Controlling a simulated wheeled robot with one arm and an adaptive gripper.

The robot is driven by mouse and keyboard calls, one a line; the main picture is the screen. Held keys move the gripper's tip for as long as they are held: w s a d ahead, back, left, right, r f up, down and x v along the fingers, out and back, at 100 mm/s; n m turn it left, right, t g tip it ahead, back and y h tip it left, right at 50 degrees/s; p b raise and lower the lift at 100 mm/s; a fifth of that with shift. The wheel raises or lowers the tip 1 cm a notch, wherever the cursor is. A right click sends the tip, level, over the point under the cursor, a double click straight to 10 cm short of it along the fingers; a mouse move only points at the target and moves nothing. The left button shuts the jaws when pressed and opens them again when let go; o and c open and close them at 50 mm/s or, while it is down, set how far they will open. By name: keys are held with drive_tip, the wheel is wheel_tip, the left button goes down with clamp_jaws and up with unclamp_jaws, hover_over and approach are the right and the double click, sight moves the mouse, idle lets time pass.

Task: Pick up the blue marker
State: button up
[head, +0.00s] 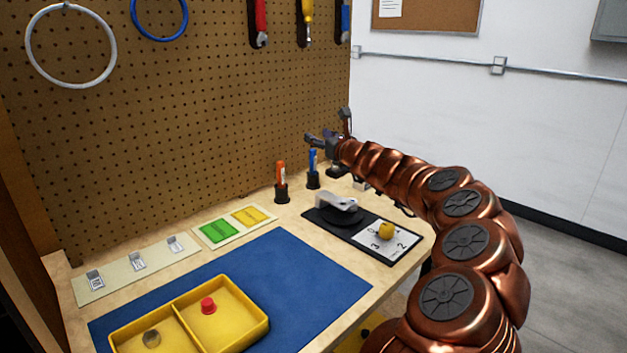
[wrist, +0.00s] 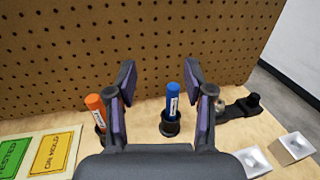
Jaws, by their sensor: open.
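The blue marker (head: 313,159) stands upright in a small black holder (head: 313,181) near the pegboard. It also shows in the wrist view (wrist: 172,103), a pale label on its side. My gripper (head: 322,139) is above and near the blue marker in the head view. In the wrist view my gripper (wrist: 157,78) is open and empty. The blue marker appears in the gap between the two fingers, closer to the right finger. I see no contact, and its depth relative to the fingertips is hard to judge.
An orange marker (head: 281,175) stands in its own black holder, left of the left finger in the wrist view. The pegboard (wrist: 150,40) rises close behind. A black device (wrist: 240,107) and metal plates (wrist: 296,147) lie to the right. The blue mat (head: 290,265) is partly clear.

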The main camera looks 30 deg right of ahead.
wheel_tip(320, 180, down, 2)
drive_tip(key=d+m, duration=0.1)
drive_tip(key=d, duration=0.1)
drive_tip(key=b, duration=0.3)
approach(315, 159)
drive_tip(key=w, duration=0.3)
drive_tip(key=shift+w+a+h, duration=0.15)
drive_tip(key=shift+w+h, duration=0.15)
drive_tip(key=shift+w, duration=0.05)
drive_tip(key=shift+w+r+p, duration=0.15)
drive_tip(key=shift+w+p, duration=0.3)
drive_tip(key=shift+w, duration=3.3)
drive_tip(key=shift+c, duration=0.3)
clamp_jaws()
